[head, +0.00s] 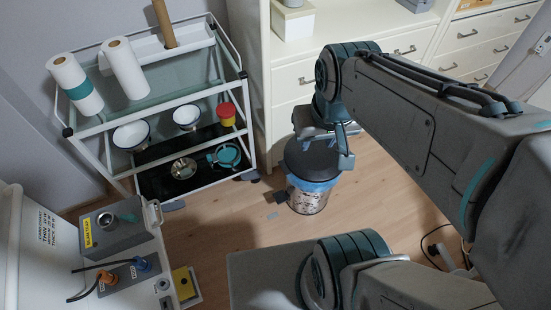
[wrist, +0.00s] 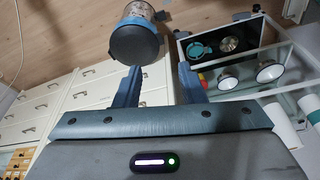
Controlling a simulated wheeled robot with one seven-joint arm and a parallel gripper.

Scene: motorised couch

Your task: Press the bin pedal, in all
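The pedal bin (head: 308,200) stands on the wood floor, with a dark round lid (head: 312,160), a blue liner edge below it and a speckled body. Its lid looks closed. A small dark piece at the bin's lower left, which looks like the pedal (head: 281,197), sits near the floor. My gripper (head: 326,152) is above the bin and overlaps its lid in the head view. In the wrist view my gripper (wrist: 160,70) has its two fingers apart with nothing between them. The bin lid (wrist: 135,43) shows ahead of the left finger, and the dark pedal piece (wrist: 161,15) beside it.
A white trolley (head: 100,130) with paper rolls, bowls and a red-yellow cup stands left of the bin. A cream drawer cabinet (head: 290,75) is behind it. A white unit with a grey control box (head: 110,230) is at the lower left. Floor left of the bin is mostly clear.

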